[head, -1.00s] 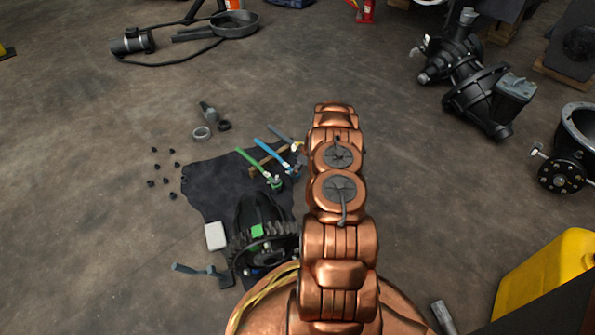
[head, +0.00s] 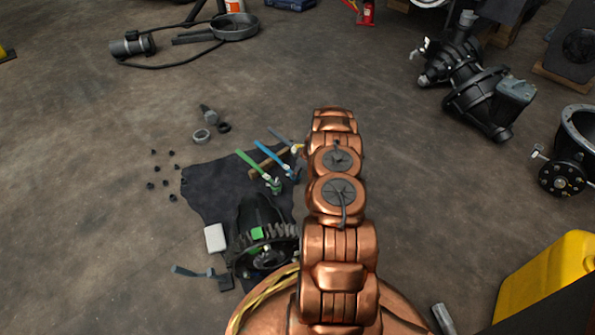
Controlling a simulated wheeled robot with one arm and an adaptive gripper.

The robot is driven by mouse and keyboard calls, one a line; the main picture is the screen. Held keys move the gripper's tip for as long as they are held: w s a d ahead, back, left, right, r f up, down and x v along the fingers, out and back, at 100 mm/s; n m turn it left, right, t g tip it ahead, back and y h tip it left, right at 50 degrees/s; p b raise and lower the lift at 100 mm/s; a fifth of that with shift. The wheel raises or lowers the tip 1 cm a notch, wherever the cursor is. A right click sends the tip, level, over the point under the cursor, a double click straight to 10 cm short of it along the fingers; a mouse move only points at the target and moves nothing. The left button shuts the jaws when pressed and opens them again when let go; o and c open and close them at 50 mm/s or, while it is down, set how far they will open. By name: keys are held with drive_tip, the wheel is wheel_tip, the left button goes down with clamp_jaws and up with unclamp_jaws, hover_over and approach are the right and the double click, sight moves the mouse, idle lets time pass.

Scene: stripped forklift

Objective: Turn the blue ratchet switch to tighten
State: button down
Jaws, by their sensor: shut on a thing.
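The blue ratchet (head: 271,156) lies on a dark mat (head: 208,184) on the floor, left of my arm. Its handle points up and left, and its head is at the lower right end, close to the arm. The small switch on it is too small to make out. A green ratchet (head: 252,166) lies beside it on the left, roughly parallel.
A black geared part (head: 262,235), a white block (head: 215,238) and a hammer (head: 197,273) are nearer. Machine parts (head: 475,90) and a yellow can (head: 550,275) stand right. Floor between is clear.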

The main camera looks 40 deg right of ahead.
drive_tip(key=shift+a+p, duration=0.1)
drive_tip(key=shift+p, duration=0.2)
drive_tip(key=shift+a+r+m+h+p, duration=0.15)
drive_tip(key=shift+m+h+p, duration=0.25)
drive_tip(key=shift+m+p, duration=0.55)
drive_tip(key=m+h+p, duration=0.1)
drive_tip(key=m, duration=0.2)
drive_tip(key=shift+a, duration=0.1)
drive_tip(key=shift+m+h+p, duration=0.5)
drive_tip(key=shift+m+p, duration=0.15)
drive_tip(key=shift+m, duration=0.6)
drive_tip(key=m+p, duration=0.1)
drive_tip(key=p, duration=0.1)
drive_tip(key=m+h+p, duration=0.1)
drive_tip(key=m+p, duration=0.1)
drive_tip(key=m+g+p, duration=0.1)
drive_tip(key=p, duration=0.1)
drive_tip(key=shift+a+m+h, duration=0.25)
drive_tip(key=shift+m+h, duration=0.15)
drive_tip(key=shift+w+f+m+h, duration=0.1)
drive_tip(key=shift+m+h, duration=0.1)
drive_tip(key=shift+m, duration=0.4)
drive_tip(key=shift+w+f+m+h, duration=0.1)
drive_tip(key=shift+m+h, duration=0.1)
drive_tip(key=shift+m, duration=0.4)
drive_tip(key=shift+f+m+g+b, duration=0.1)
drive_tip(key=shift+m+g+b, duration=0.6)
drive_tip(key=shift+m+b, duration=0.5)
drive_tip(key=shift+m+h+b, duration=0.3)
drive_tip(key=shift+m, duration=0.2)
